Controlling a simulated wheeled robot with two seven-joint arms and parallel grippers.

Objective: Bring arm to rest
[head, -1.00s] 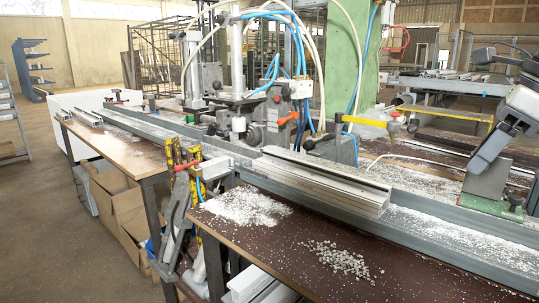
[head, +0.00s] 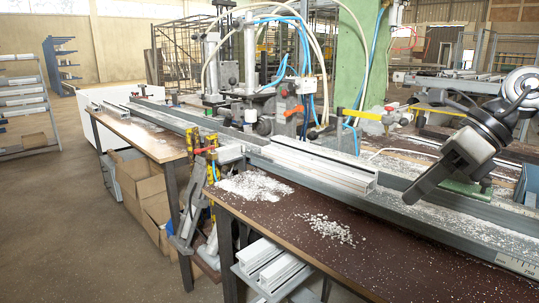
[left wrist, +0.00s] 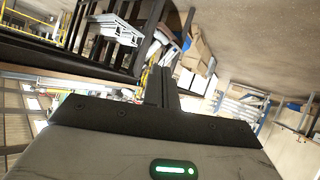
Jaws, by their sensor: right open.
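My right gripper (head: 412,196) comes in from the right edge of the head view. Its dark fingers slant down and left, in front of the clamp bench's long grey rail (head: 480,232). Its jaws are open and no object shows between them. I cannot tell whether it touches the rail. My left gripper (left wrist: 160,90) shows only in the left wrist view, as dark finger parts beyond a black plate and a grey housing with a green light. Its jaw gap cannot be made out. The left arm is not in the head view.
A stack of light profiles (head: 318,165) lies along the rail. White chips (head: 252,186) lie on the brown bench top (head: 290,228). Clamp machinery (head: 280,110) and a green column (head: 356,55) stand behind. Cardboard boxes (head: 150,185) are under the bench. Floor at left is open.

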